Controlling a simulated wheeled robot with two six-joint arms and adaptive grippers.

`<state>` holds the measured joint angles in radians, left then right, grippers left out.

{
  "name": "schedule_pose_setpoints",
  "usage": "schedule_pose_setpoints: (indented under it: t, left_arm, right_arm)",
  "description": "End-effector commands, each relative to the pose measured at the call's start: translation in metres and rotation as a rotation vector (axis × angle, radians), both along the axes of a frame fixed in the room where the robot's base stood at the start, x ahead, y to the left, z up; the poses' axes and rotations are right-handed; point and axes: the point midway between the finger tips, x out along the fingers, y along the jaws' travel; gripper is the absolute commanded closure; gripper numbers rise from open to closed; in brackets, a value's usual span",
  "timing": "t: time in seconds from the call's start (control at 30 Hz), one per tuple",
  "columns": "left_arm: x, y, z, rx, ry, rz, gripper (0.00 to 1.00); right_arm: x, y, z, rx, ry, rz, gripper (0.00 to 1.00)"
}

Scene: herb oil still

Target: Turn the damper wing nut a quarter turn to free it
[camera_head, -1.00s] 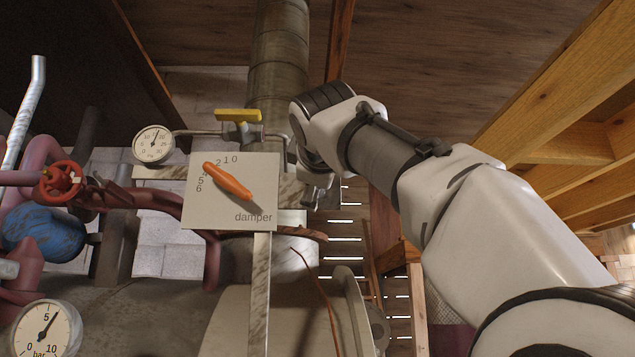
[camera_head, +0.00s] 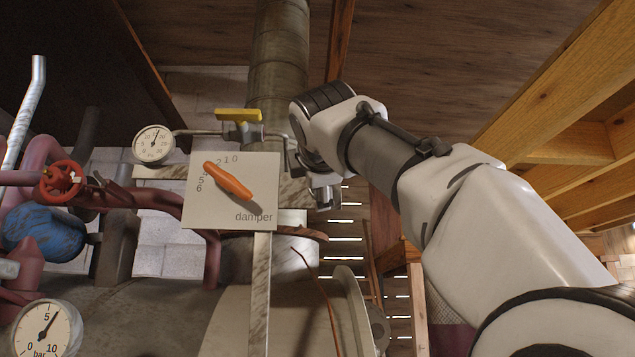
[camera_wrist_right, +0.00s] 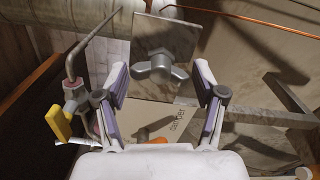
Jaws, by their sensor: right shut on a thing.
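The damper wing nut (camera_wrist_right: 160,70) is a grey metal nut with two wings on a square steel plate (camera_wrist_right: 165,32), seen in the right wrist view. My right gripper (camera_wrist_right: 160,80) has one finger on each side of it and is shut on it, though the fingertip contact is hard to make out. In the head view the nut is hidden, and my right wrist (camera_head: 322,130) is beside the damper scale plate (camera_head: 255,185). The orange damper lever (camera_head: 228,181) slants across this plate, from near its numbers down to the right. My left gripper is not in view.
A yellow valve handle (camera_head: 238,115) and a dial gauge (camera_head: 153,144) are close by the damper plate. A red handwheel (camera_head: 62,181) and pipes are at the left. The flue pipe (camera_head: 278,60) rises behind. Wooden beams (camera_head: 560,90) are at the right.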

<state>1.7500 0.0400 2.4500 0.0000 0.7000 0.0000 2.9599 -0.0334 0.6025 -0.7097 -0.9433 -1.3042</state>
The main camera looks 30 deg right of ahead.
Motion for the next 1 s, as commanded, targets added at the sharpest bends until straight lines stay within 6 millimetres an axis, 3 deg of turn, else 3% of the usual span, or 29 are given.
schedule_pose_setpoints:
  t: [0.3,0.33,0.4,0.77,1.0]
  left_arm:
    - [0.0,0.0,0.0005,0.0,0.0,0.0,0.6]
    - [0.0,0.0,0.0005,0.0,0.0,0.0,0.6]
    - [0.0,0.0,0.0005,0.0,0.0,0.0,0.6]
    - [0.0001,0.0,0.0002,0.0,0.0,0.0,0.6]
    - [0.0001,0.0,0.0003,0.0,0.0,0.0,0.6]
  right_arm:
    - [-0.0011,-0.0003,0.0027,-0.005,-0.005,0.001,0.65]
    - [-0.0011,-0.0003,0.0027,-0.005,-0.005,0.001,0.27]
    - [-0.0011,-0.0002,0.0025,-0.003,-0.005,0.0,0.07]
    - [-0.0004,0.0,0.0009,0.008,-0.007,0.0,0.07]
    - [-0.0001,0.0,0.0006,0.226,-0.14,0.0,0.07]
